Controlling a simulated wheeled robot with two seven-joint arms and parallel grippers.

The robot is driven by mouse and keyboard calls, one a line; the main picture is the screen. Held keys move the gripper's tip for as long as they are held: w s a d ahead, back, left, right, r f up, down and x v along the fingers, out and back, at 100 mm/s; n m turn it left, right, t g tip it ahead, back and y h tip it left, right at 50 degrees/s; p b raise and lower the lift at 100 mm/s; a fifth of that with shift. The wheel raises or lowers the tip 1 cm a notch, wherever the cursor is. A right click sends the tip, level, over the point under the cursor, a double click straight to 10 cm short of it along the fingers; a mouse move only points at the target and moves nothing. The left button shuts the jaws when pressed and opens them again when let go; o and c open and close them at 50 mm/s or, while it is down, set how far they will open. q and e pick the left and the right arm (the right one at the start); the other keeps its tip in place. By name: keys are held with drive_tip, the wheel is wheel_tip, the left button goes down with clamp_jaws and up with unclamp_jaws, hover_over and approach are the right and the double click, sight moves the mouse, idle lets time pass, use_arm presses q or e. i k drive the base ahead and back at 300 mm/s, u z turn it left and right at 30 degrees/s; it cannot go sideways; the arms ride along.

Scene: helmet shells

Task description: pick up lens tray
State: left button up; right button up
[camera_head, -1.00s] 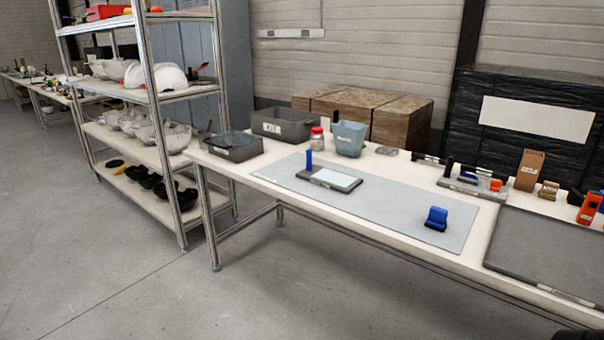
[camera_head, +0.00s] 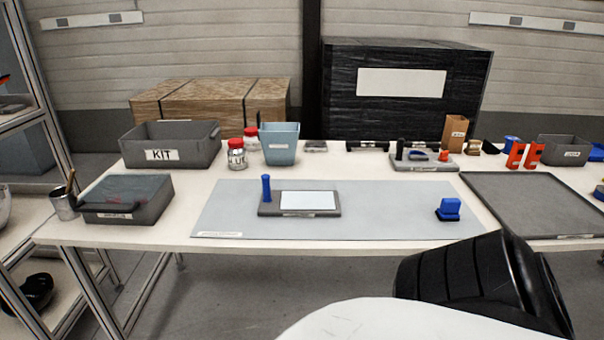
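A low grey tray (camera_head: 150,208) with a small front label stands at the left front corner of the workbench. Its top looks filled with a dark, partly see-through content with reddish streaks. It may be the lens tray, but I cannot read its label. None of my gripper fingers show in the head view. A black and white part of my own arm or body shows at the lower right, in front of the bench. Nothing visible is touching the tray.
A grey KIT box (camera_head: 196,154) and a light blue bin (camera_head: 280,146) stand behind. A small metal cup (camera_head: 64,206) stands close left of the tray. A grey mat (camera_head: 385,222) holds a flat fixture (camera_head: 262,209) and a blue block (camera_head: 449,208). A shelf post (camera_head: 50,150) stands left.

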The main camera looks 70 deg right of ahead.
sight(288, 203)
drive_tip(key=z, duration=1.1)
drive_tip(key=i, duration=1.1)
drive_tip(key=z, duration=1.1)
